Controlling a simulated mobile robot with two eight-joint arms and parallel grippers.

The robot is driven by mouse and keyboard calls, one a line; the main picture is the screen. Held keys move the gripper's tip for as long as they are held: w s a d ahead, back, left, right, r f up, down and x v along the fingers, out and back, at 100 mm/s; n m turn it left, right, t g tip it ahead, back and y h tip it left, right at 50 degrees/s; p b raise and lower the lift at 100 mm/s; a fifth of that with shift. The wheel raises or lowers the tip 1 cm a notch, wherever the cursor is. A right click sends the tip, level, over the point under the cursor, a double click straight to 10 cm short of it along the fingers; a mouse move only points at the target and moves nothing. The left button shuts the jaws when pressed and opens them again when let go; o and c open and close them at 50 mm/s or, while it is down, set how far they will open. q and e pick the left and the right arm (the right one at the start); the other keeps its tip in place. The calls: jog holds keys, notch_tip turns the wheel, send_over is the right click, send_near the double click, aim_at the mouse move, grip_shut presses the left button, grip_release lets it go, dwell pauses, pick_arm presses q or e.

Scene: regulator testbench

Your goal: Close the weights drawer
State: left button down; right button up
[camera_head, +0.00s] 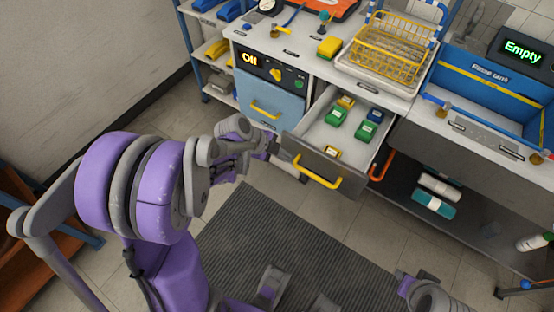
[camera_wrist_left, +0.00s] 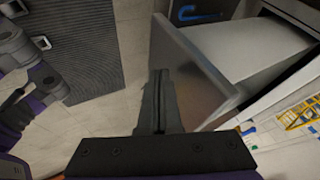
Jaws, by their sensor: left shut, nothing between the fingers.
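The weights drawer (camera_head: 325,135) stands open below the counter, its grey front (camera_head: 305,154) pulled out with a yellow handle (camera_head: 318,172). Green, blue and yellow weights (camera_head: 336,116) lie inside. My left gripper (camera_head: 274,147) is shut and empty beside the left end of the drawer front. In the left wrist view, the shut fingers (camera_wrist_left: 161,76) point along the drawer front (camera_wrist_left: 188,75); I cannot tell whether they touch it. My right gripper does not show clearly.
A blue drawer (camera_head: 270,103) with a yellow handle is closed at left, under a panel reading "Off" (camera_head: 268,69). An orange handle (camera_head: 382,165) is right of the open drawer. A ribbed mat (camera_head: 290,240) covers the floor in front.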

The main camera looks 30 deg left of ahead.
aim_at(324, 96)
pick_arm(q)
jog(key=shift+w, duration=0.25)
jog(key=w, duration=0.9)
jog(key=w+p, duration=0.1)
jog(key=w, duration=0.8)
jog(key=w+d, duration=0.1)
jog(key=w, duration=0.8)
jog(key=shift+w+a+r, duration=0.1)
jog(key=shift+w+r, duration=0.05)
jog(key=shift+w, duration=0.05)
